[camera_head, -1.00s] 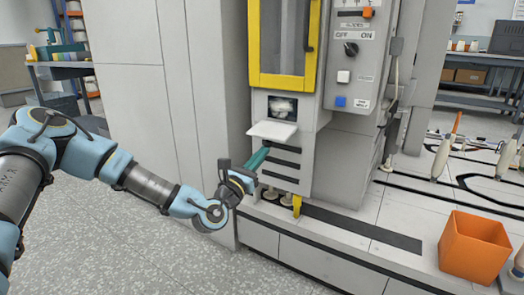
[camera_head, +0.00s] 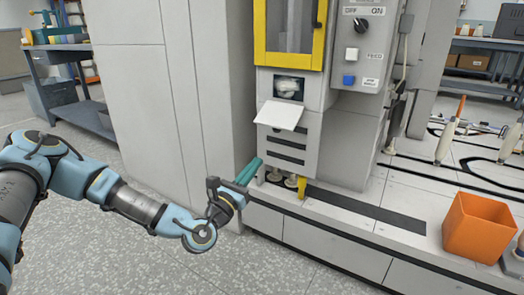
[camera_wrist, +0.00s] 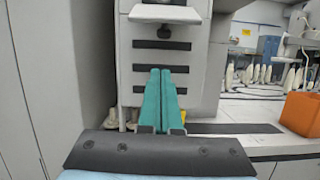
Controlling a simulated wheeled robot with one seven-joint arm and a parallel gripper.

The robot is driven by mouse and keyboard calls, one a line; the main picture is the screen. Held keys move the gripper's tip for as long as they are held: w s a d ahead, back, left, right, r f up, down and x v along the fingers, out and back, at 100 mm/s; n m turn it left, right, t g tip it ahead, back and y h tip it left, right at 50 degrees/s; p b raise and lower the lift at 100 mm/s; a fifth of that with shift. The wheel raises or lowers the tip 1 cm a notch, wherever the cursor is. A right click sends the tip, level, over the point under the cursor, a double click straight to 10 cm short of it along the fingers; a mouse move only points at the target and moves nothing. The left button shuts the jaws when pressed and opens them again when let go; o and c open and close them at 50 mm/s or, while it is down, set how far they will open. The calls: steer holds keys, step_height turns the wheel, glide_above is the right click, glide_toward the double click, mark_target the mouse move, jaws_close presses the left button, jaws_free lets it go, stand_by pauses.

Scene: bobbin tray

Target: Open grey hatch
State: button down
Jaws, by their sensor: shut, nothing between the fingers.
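The grey hatch (camera_head: 280,115) is a pale flap on the front of the grey machine, below the yellow-framed door. It is swung down and sticks outward, sloping, with the opening (camera_head: 289,88) above it uncovered and something whitish inside. In the wrist view the flap (camera_wrist: 165,13) shows at the top, above the dark slots. My gripper (camera_head: 258,161) has teal fingers that are shut and empty. It is below and left of the flap, apart from it, in front of the machine's lower slots. The fingers (camera_wrist: 161,72) point at the slotted panel in the wrist view.
The yellow-framed door (camera_head: 289,35) is above the opening. A control panel (camera_head: 362,50) with a knob and buttons is to its right. An orange bin (camera_head: 478,228) stands on the ledge at right. A yellow part (camera_head: 302,188) sits under the slots. The floor in front is clear.

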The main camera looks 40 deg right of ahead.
steer(key=shift+v, duration=1.15)
steer(key=shift+f, duration=0.1)
